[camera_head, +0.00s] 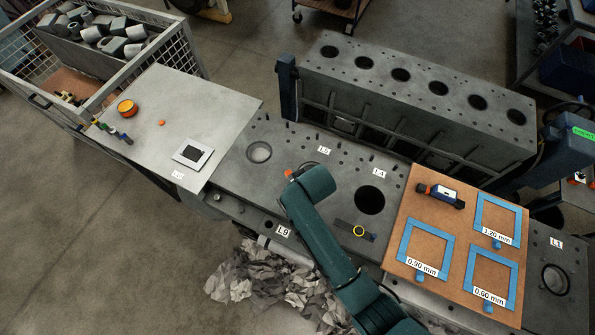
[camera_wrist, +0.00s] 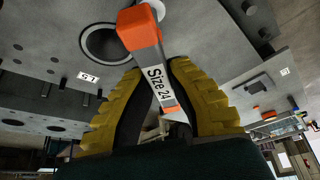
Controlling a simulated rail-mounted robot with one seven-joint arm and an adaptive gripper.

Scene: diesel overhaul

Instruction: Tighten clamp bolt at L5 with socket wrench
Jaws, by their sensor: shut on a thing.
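My gripper (camera_wrist: 160,85) has its yellow ribbed fingers shut on the socket wrench (camera_wrist: 154,72), which has a white label "Size 24" and an orange end. In the head view my teal arm hides most of the gripper, and a small orange part of the wrench (camera_head: 289,172) shows beside it. This is over the grey engine deck (camera_head: 235,160), below and left of the L5 label (camera_head: 323,150). Small dark bolts or holes dot the deck near L5; I cannot tell which is the clamp bolt. The wrench's working end and any contact with a bolt cannot be made out.
A long block with several round bores (camera_head: 400,75) stands behind the deck. A brown board (camera_head: 458,215) with blue frames lies at right. The left table (camera_head: 190,110) holds an orange tin (camera_head: 127,108) and a black device (camera_head: 192,154). Crumpled paper (camera_head: 265,275) lies below.

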